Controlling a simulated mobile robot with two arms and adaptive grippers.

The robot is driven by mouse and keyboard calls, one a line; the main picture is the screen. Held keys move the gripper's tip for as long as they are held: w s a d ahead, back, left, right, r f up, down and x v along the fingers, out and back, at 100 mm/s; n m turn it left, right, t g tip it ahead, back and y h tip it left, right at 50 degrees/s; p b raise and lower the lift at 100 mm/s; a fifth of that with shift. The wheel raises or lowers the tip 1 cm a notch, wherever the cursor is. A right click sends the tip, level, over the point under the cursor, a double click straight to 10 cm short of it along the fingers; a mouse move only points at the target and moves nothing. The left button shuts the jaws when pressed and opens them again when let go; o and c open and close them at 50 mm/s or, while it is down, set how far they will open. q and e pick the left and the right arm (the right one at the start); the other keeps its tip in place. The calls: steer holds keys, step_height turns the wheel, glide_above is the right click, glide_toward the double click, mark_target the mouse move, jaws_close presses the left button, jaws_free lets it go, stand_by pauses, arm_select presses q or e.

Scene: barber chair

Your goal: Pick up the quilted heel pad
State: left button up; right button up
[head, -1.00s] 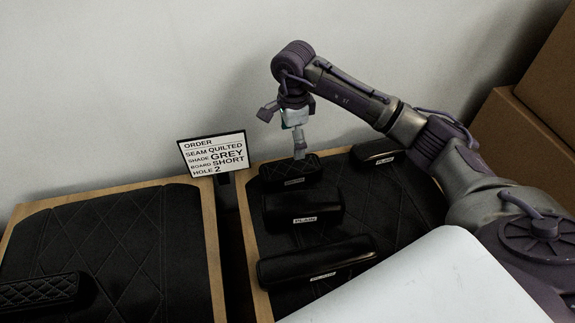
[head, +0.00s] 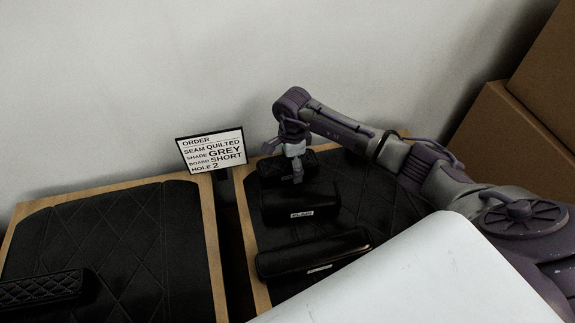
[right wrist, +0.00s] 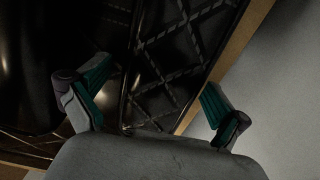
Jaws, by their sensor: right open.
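In the head view, a dark pad (head: 270,169) lies at the back of the right wood-edged black mat (head: 247,236), partly hidden by my right gripper (head: 297,177). Its label cannot be seen now. The right gripper points down over this pad; contact cannot be told. In the right wrist view, the gripper's teal-lined fingers (right wrist: 155,90) are apart, with dark, diamond-stitched material (right wrist: 170,55) beyond them and nothing clearly held. Another black pad with a diamond quilted top (head: 40,289) lies on the left mat (head: 130,240). My left gripper is not in view.
Two smooth black pads, a middle one (head: 285,204) and a longer front one (head: 300,256), lie nearer on the right mat. Cardboard boxes (head: 505,135) stand at right; a wall is behind.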

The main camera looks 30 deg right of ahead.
steer(key=shift+c, duration=0.2)
steer(key=shift+r, duration=0.1)
steer(key=c, duration=1.4)
steer(key=shift+o, duration=0.2)
